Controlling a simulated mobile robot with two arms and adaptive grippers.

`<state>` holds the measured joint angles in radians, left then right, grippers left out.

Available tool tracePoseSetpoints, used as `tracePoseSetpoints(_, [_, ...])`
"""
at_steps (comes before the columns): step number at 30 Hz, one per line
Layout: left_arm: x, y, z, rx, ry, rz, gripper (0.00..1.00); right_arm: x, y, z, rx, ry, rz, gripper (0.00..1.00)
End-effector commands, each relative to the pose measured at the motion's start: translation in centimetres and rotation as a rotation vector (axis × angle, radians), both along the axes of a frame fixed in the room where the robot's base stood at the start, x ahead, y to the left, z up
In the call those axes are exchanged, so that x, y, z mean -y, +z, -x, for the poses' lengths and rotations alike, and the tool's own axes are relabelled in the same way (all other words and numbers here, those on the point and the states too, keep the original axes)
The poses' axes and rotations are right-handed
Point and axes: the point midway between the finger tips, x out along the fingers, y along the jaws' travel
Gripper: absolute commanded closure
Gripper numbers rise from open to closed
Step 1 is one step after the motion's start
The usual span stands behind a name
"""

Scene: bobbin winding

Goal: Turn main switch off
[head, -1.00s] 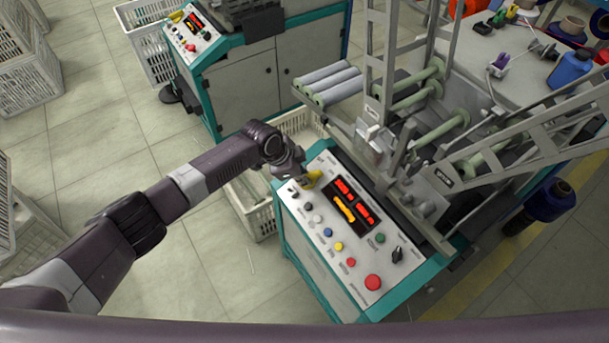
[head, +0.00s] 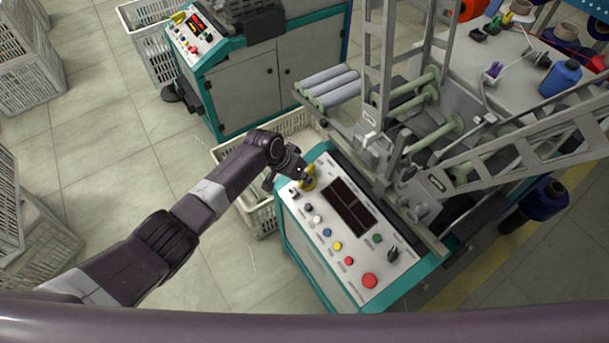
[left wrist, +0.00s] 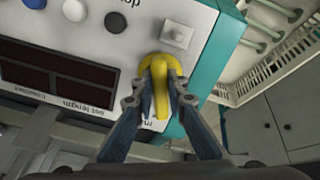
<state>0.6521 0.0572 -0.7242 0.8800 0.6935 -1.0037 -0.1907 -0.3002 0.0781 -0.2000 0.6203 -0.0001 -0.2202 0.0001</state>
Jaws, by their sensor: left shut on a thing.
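The main switch (head: 308,178) is a yellow rotary knob at the far left corner of the control panel (head: 328,262). In the left wrist view the yellow switch (left wrist: 160,80) shows between the fingers of my left gripper (left wrist: 160,92), which is shut on its handle. In the head view my left gripper (head: 300,176) is at the switch and partly covers it. The two displays (head: 350,205) on the panel are dark. My right gripper is not in view.
The panel carries several coloured buttons, a black knob (head: 393,255) and a large red button (head: 370,280). A white crate (head: 262,219) stands beside the machine. A second machine (head: 250,85) is behind, with lit digits. Metal frame arms rise at the right.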

Motion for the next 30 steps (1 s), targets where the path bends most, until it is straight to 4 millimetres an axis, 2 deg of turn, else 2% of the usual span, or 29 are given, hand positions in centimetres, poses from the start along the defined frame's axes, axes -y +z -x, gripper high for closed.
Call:
tracePoseSetpoints(10, [0.0,0.13,-0.1,-0.048,0.127,0.034,1.0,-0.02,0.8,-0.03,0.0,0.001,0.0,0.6])
tracePoseSetpoints(26, [0.01,0.11,-0.16,-0.055,0.151,0.042,1.0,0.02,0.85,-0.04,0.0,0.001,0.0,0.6])
tracePoseSetpoints(27, [0.01,0.11,-0.16,-0.055,0.151,0.042,0.85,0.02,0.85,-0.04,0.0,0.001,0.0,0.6])
tracePoseSetpoints(30, [0.01,0.1,-0.15,-0.055,0.15,0.041,0.74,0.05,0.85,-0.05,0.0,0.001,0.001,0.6])
